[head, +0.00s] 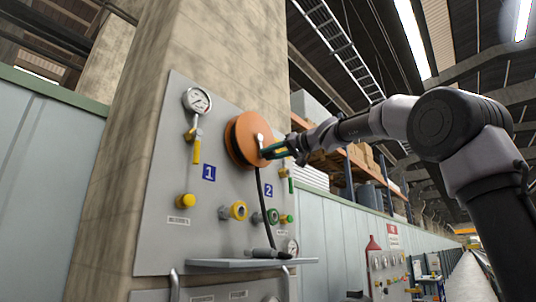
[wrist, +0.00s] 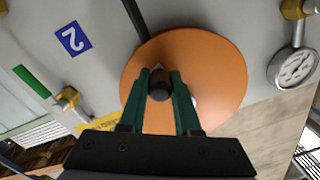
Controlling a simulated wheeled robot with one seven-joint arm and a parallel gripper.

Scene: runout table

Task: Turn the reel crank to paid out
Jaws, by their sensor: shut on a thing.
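The orange reel (head: 243,136) is mounted on the grey panel, and its face fills the middle of the wrist view (wrist: 215,75). A black hose (head: 264,210) hangs from the reel. My gripper (head: 268,152) is at the front of the reel, and its green fingers (wrist: 160,90) are closed around the dark round crank handle (wrist: 159,88). A small light part shows beside the fingers on the reel face. The rest of the crank is hidden behind the fingers and gripper body.
The panel (head: 160,240) carries a gauge (head: 197,100), a yellow-handled valve (head: 196,150), round fittings and blue labels 1 (head: 209,173) and 2 (head: 268,190). The hose end lies on a small shelf (head: 250,263) below. A concrete column stands behind; shelving with boxes is at right.

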